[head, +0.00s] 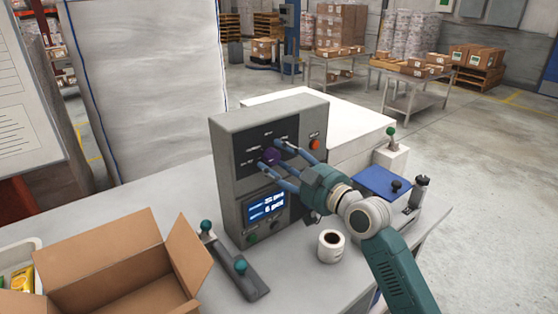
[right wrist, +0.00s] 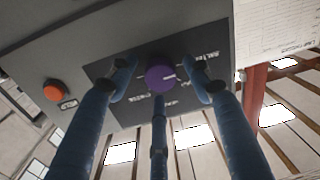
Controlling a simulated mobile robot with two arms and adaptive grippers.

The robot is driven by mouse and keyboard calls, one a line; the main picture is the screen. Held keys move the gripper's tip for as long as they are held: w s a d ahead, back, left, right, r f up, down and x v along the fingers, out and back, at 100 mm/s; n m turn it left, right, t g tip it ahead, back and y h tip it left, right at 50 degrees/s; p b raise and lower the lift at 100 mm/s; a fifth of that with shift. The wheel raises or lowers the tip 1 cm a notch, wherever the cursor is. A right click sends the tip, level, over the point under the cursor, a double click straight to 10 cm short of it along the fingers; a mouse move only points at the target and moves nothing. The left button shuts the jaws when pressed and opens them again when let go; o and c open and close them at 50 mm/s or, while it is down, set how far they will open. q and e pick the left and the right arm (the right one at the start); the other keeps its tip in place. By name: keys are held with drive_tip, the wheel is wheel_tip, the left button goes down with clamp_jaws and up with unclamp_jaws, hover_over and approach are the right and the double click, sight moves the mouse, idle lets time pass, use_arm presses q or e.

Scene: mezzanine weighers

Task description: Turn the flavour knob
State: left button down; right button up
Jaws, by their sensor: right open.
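The flavour knob is a purple round knob (head: 270,156) on the dark panel of a grey control box (head: 230,127). In the right wrist view the knob (right wrist: 160,77) carries a pale pointer line towards the right, with small printed labels around it. My right gripper (head: 273,154) is open, its blue fingers reaching to the panel on either side of the knob. In the right wrist view the right gripper (right wrist: 160,70) has fingertips left and right of the knob and a third finger below it. Gaps show between fingers and knob. My left gripper is not in view.
An orange button (head: 314,144) sits right of the knob and a lit screen (head: 265,206) below it. An open cardboard box (head: 105,262), a lever bar with teal knobs (head: 238,268) and a white roll (head: 331,246) stand on the grey table around the control box.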

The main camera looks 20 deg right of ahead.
drive_tip(key=c, duration=0.8)
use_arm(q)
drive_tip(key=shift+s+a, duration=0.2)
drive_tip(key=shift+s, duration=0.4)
use_arm(e)
drive_tip(key=c, duration=0.4)
